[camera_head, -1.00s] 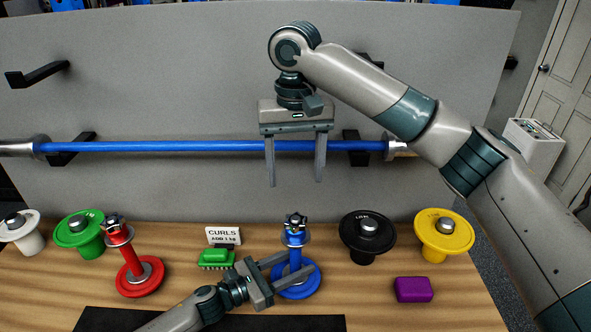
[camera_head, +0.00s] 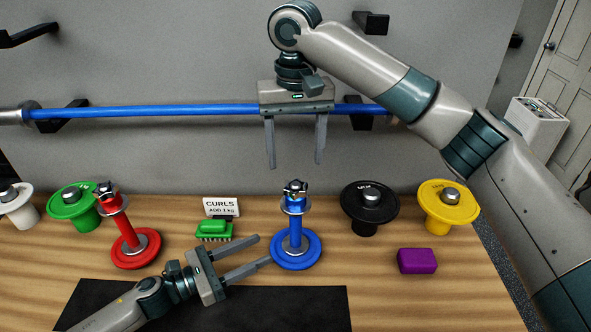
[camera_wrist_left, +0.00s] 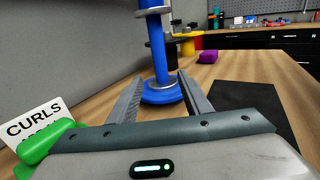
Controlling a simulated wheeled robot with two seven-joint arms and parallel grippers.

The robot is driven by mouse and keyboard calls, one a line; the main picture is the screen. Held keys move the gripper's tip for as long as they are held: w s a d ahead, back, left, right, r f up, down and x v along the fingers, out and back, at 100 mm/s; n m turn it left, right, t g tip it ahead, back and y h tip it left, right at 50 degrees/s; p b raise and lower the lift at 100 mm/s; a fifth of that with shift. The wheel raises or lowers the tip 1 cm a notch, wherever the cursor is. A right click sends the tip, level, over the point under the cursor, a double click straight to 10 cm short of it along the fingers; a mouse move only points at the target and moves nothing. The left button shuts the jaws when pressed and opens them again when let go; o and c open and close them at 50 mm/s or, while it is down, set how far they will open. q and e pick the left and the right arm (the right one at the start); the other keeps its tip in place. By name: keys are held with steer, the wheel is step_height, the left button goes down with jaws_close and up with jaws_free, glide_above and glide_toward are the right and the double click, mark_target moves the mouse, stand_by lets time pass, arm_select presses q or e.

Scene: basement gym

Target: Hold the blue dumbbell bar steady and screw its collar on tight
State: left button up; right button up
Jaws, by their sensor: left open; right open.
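The blue dumbbell bar (camera_head: 295,231) stands upright on its round blue plate (camera_head: 312,255) on the wooden bench. My right gripper (camera_head: 295,165) is open and empty, pointing down just above the collar in the picture.
A red dumbbell (camera_head: 128,228), a green brush (camera_head: 213,230) and a CURLS card (camera_head: 221,207) are left. Black (camera_head: 369,202) and yellow (camera_head: 448,200) weights and a purple block (camera_head: 417,261) are right. A dark mat (camera_head: 300,305) lies in front.

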arm_select(q)
steer(key=b+v, duration=0.1)
steer(key=v, duration=0.3)
steer(key=shift+a+f, duration=0.2)
arm_select(e)
step_height(320, 180, down, 2)
steer(key=shift+f, duration=0.1)
arm_select(q)
steer(key=shift+s+a+r+b, duration=0.2)
steer(key=shift+s+a+b, duration=0.2)
steer(key=shift+a, duration=0.15)
arm_select(e)
steer(key=shift+f, duration=0.15)
